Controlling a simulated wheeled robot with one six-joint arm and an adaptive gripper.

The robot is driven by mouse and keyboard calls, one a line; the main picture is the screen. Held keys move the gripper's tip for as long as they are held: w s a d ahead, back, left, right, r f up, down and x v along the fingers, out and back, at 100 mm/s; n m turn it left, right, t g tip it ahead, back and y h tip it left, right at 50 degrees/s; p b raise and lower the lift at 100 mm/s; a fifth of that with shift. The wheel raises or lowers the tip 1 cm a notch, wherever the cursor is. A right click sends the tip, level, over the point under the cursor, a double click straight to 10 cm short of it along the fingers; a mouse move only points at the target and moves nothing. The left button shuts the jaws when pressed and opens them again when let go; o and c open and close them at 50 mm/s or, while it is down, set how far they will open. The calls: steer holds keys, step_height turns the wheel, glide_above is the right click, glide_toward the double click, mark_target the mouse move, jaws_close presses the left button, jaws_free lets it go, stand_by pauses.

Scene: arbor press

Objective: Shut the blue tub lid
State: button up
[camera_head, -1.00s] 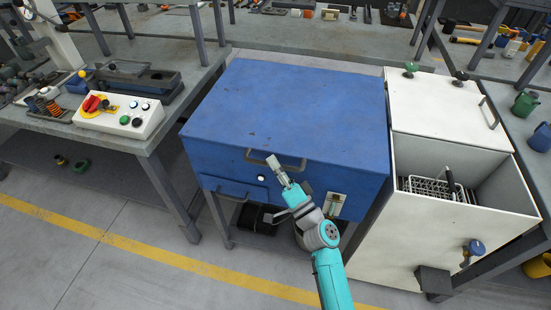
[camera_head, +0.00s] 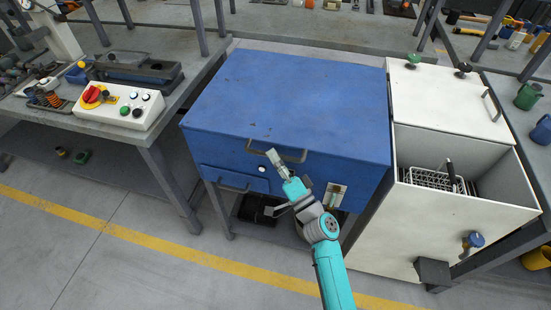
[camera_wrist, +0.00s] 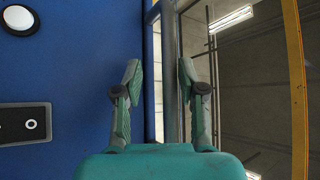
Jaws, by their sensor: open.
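The blue tub (camera_head: 222,158) stands in the middle of the head view with its broad blue lid (camera_head: 295,100) over the top. The lid looks flat, and I see no clear gap at the front, though I cannot tell if it is fully seated. A grey bar handle (camera_head: 296,159) runs along the front. In the wrist view, my open gripper (camera_wrist: 162,78) has a finger on each side of the grey bar (camera_wrist: 171,60), with the blue front (camera_wrist: 70,70) to the left.
A white cabinet (camera_head: 450,215) with an open basket compartment stands close on the right. A grey bench with a control box (camera_head: 118,106) is on the left. Open floor (camera_head: 110,245) lies at front left.

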steer(key=v, duration=1.2)
steer(key=shift+f, duration=0.1)
steer(key=s+d+f+n+g+h, duration=0.15)
steer(key=s+f+h, duration=0.25)
steer(key=s+f, duration=0.45)
steer(key=s+d+f+m+g+h, duration=0.1)
steer(key=s+d+f+g+h, duration=0.25)
steer(key=s, duration=0.85)
steer(key=s+d+r+n+h, duration=0.2)
steer(key=s+r, duration=0.4)
steer(key=s, duration=0.3)
steer(key=s+d+r+n+h, duration=0.2)
steer(key=s+r+n, duration=0.2)
steer(key=s+r, duration=0.3)
steer(key=shift+s+d+r+t, duration=0.3)
steer(key=shift+s+t, duration=0.1)
steer(key=shift+s, duration=0.45)
